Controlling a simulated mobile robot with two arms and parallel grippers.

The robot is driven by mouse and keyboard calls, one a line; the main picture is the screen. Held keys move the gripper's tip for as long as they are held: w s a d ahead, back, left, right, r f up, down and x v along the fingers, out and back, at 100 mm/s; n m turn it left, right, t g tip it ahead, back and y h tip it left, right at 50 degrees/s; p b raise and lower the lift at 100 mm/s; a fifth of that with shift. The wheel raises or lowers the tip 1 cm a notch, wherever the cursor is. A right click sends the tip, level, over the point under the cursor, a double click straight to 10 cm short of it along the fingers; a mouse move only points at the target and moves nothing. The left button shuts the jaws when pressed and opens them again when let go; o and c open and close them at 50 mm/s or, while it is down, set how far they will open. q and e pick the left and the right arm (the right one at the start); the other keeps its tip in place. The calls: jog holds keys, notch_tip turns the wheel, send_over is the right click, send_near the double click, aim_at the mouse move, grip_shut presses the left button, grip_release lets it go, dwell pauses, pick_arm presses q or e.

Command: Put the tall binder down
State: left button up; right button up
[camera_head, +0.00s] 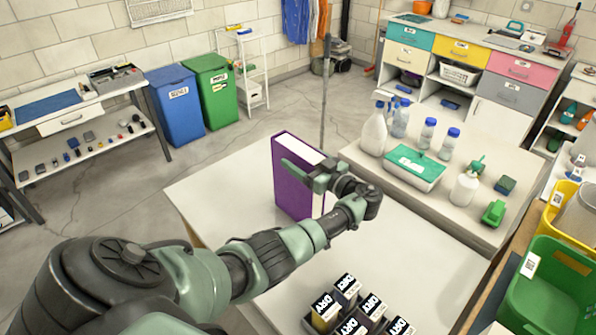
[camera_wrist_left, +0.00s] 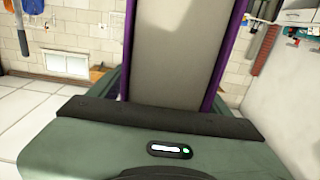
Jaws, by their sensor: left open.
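The tall binder (camera_head: 291,184) is purple with pale page edges and stands upright on the white table (camera_head: 222,190). In the left wrist view the binder (camera_wrist_left: 176,52) rises straight ahead, its pale side between two purple covers. My left gripper (camera_head: 307,177) is open and sits right at the binder, with one finger across its purple cover. I cannot tell whether the fingers touch it. The gripper hides part of the binder's lower right side. My right gripper is not in view.
Several black and white boxes labelled DRY (camera_head: 345,290) stand at the table's front. A second table behind holds spray bottles (camera_head: 374,132) and a green-lidded box (camera_head: 415,165). A green crate (camera_head: 545,290) is at the right. The white tabletop left of the binder is clear.

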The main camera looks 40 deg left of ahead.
pick_arm(q)
jog(key=shift+d, duration=0.1)
grip_shut()
jog(key=shift+r, duration=0.1)
